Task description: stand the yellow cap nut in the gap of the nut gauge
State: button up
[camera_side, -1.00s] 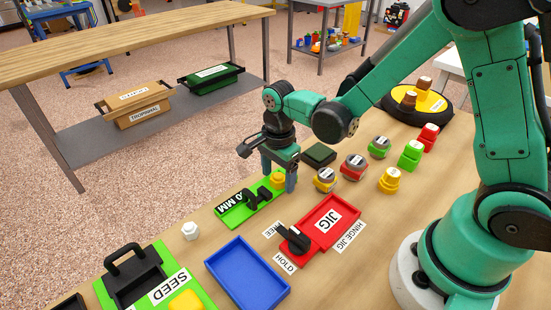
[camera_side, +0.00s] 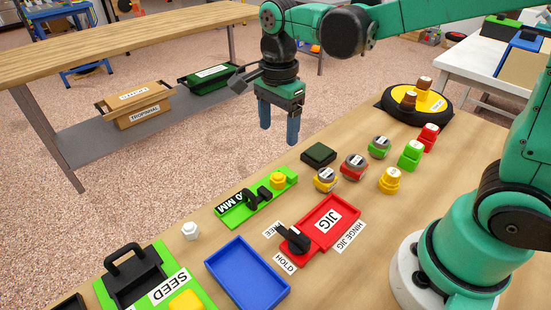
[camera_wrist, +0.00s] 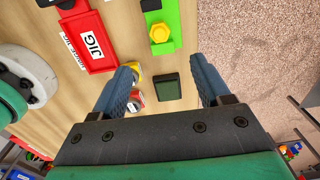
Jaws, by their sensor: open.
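The yellow cap nut (camera_side: 278,181) stands upright on the green nut gauge (camera_side: 231,214), between its black upright part and its green end block. The nut's exact fit in the gap is hard to tell from the side. The wrist view also shows the nut (camera_wrist: 160,34) on the gauge (camera_wrist: 172,14), close to a black part. My gripper (camera_side: 279,137) is open and empty, raised above and beyond the gauge, clear of the nut. Its two blue fingers are wide apart in the wrist view (camera_wrist: 166,72).
A dark green block (camera_side: 318,154) lies beyond the gauge. Several coloured pieces, a red jig (camera_side: 333,222), a blue tray (camera_side: 247,275) and a white nut (camera_side: 190,230) stand around it. A yellow-topped turntable (camera_side: 432,104) is at the far right.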

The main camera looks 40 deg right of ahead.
jog(key=s+d+n+t, duration=0.1)
jog(key=s+n+t, duration=0.2)
jog(key=n, duration=0.6)
jog(key=s+d+r+n+t, duration=0.1)
jog(key=n+t, duration=0.3)
jog(key=n, duration=0.5)
jog(key=shift+s+d+r, duration=0.15)
jog(key=shift+s+d, duration=0.25)
jog(key=shift+s, duration=0.5)
